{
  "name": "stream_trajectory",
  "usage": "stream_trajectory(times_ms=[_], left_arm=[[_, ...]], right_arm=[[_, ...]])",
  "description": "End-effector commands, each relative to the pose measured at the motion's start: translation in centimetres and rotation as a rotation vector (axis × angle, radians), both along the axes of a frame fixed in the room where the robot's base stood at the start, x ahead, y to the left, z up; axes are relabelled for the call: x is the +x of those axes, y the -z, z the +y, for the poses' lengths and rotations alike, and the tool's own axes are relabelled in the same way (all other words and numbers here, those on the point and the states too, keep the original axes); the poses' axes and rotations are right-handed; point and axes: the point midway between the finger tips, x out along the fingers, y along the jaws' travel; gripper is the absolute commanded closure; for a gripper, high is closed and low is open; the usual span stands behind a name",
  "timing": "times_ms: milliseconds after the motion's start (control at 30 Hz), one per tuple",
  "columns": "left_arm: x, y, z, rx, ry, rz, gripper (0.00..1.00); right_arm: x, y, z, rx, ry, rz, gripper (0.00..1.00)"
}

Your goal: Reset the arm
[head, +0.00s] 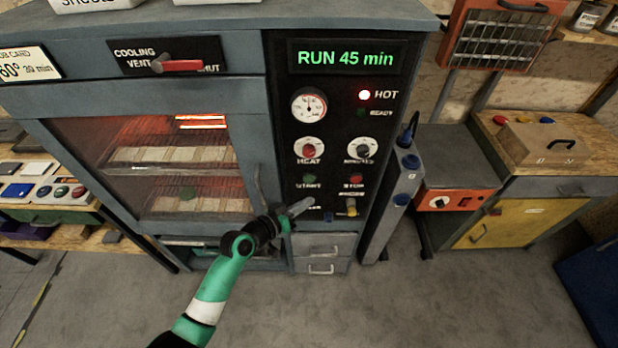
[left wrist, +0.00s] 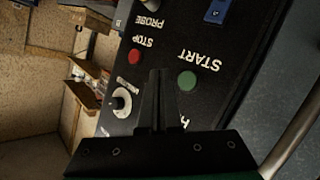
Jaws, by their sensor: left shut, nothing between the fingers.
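My left arm reaches up from the bottom of the head view, and its gripper (head: 304,207) is in front of the lower part of the oven's black control panel (head: 285,150). The gripper is shut and empty. In the left wrist view, its closed fingers (left wrist: 158,76) appear between the green START button (left wrist: 187,80) and the red STOP button (left wrist: 134,56). I cannot tell whether the fingertips touch the panel. In the head view, the START button (head: 309,181) and STOP button (head: 355,181) are above the gripper. My right gripper is not in view.
The oven's display (head: 345,58) reads "RUN 45 min", and the HOT lamp (head: 364,95) glows red. The glass door (head: 160,160) is shut over lit racks. A door handle (head: 259,187) is close to my gripper. Drawers (head: 322,256) are below. The floor (head: 440,300) in front is clear.

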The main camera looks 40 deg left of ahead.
Motion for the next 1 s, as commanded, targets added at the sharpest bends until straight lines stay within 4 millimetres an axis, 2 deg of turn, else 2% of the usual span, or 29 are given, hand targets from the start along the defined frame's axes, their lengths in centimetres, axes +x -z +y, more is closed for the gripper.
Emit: stream_trajectory(times_ms=[767, 867, 967, 1000], left_arm=[[0.2, 0.0, -0.4, 0.001, 0.008, -0.001, 1.00], [1.6, -1.8, -2.2, 0.012, 0.048, -0.031, 1.00], [4.1, -6.9, -4.7, 0.047, 0.104, -0.125, 1.00], [5.0, -9.9, -5.8, 0.073, 0.126, -0.179, 1.00]], right_arm=[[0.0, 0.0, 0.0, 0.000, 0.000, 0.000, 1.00], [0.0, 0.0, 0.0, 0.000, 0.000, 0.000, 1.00], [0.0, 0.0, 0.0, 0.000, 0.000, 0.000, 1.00], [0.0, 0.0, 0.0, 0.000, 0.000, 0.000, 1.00]])
